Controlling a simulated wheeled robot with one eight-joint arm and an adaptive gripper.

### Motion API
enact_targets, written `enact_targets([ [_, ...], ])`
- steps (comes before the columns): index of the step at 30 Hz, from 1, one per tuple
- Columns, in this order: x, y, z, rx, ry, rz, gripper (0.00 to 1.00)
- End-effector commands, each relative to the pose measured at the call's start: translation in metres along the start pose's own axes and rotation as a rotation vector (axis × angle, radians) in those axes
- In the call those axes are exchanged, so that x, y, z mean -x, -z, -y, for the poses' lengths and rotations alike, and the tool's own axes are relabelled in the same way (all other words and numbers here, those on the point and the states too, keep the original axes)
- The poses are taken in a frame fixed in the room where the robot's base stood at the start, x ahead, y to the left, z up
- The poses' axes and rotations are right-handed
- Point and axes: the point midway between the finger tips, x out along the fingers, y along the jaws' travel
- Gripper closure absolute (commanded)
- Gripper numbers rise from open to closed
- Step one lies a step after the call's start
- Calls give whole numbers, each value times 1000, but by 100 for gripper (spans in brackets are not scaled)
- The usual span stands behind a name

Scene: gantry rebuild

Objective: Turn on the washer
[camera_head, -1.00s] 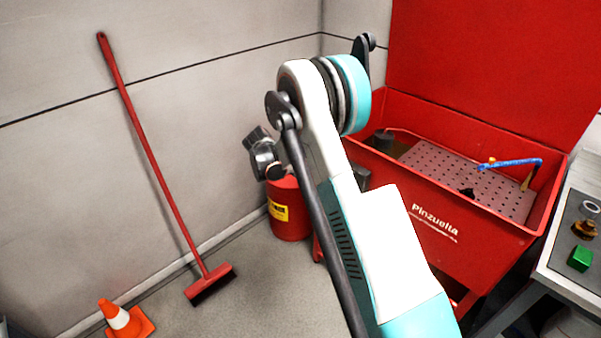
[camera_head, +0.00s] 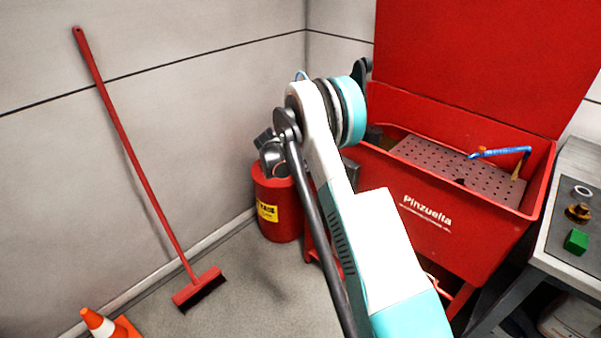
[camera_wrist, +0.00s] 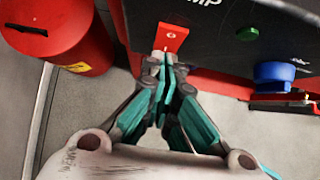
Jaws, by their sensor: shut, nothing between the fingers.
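The washer is a red tank (camera_head: 430,215) with a raised red lid (camera_head: 480,60) and white "Pinzuella" lettering, right of centre in the head view. In the wrist view a dark panel (camera_wrist: 215,30) with lettering ending in "MP" is on it. A red plate with a small light round spot (camera_wrist: 170,37) stands out from the panel. My gripper (camera_wrist: 162,62) is shut and empty, with its fingertips right at the lower end of this plate. I cannot tell whether they touch. A green button (camera_wrist: 247,33) and a blue knob (camera_wrist: 274,73) are to the right.
A red bin (camera_head: 277,205) stands left of the washer; it also shows in the wrist view (camera_wrist: 60,45). A broom (camera_head: 150,180) leans on the wall, near an orange cone (camera_head: 110,325). A grey workbench (camera_head: 570,250) stands at the right.

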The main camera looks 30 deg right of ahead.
Motion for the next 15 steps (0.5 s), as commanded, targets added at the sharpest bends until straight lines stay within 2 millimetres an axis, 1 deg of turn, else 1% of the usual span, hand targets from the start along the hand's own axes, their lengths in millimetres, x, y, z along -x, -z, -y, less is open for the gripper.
enact_targets([
  [4, 0, 0, 0, 0, 0, 0, 100],
  [8, -9, -4, 0, 0, 1, 0, 100],
  [15, -7, -3, 0, 0, 0, 0, 100],
])
